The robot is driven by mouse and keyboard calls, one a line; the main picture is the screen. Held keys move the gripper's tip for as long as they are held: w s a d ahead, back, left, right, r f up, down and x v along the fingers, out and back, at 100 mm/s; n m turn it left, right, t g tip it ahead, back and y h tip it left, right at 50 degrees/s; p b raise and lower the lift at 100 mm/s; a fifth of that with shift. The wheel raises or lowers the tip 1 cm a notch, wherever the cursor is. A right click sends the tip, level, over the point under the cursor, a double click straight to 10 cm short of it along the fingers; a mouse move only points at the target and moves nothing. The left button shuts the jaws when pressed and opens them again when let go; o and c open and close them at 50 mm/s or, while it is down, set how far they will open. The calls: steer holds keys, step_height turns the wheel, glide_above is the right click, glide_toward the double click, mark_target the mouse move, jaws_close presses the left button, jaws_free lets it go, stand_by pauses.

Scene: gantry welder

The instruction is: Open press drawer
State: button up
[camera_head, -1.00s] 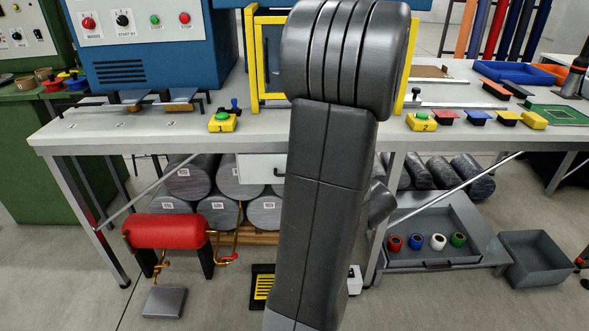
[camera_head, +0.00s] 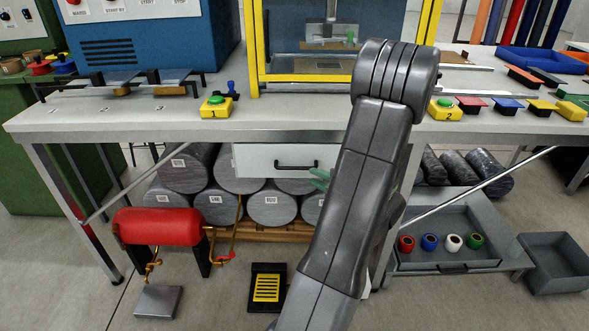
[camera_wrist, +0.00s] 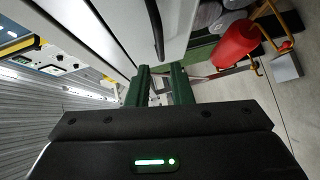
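The press drawer (camera_head: 262,160) is a pale front with a dark bar handle (camera_head: 297,165), under the bench below the yellow-framed press (camera_head: 335,75). It looks closed. My gripper (camera_head: 320,179) shows green fingers just right of and slightly below the handle in the head view, partly hidden by my arm. In the wrist view the two green fingers of my gripper (camera_wrist: 160,74) stand apart with nothing between them. The dark handle (camera_wrist: 153,28) lies beyond the fingertips, not between them.
A red tank (camera_head: 157,227) stands at lower left, and a black-yellow pedal (camera_head: 267,287) lies on the floor. Grey rolls (camera_head: 215,205) are stacked behind the drawer. A grey tray (camera_head: 447,262) with coloured rings sits at lower right.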

mark_target(296, 169)
steer(key=x, duration=0.9)
steer(key=shift+w+a+f, duration=0.1)
steer(key=shift+w+a, duration=0.05)
steer(key=shift+w, duration=0.05)
jaws_close()
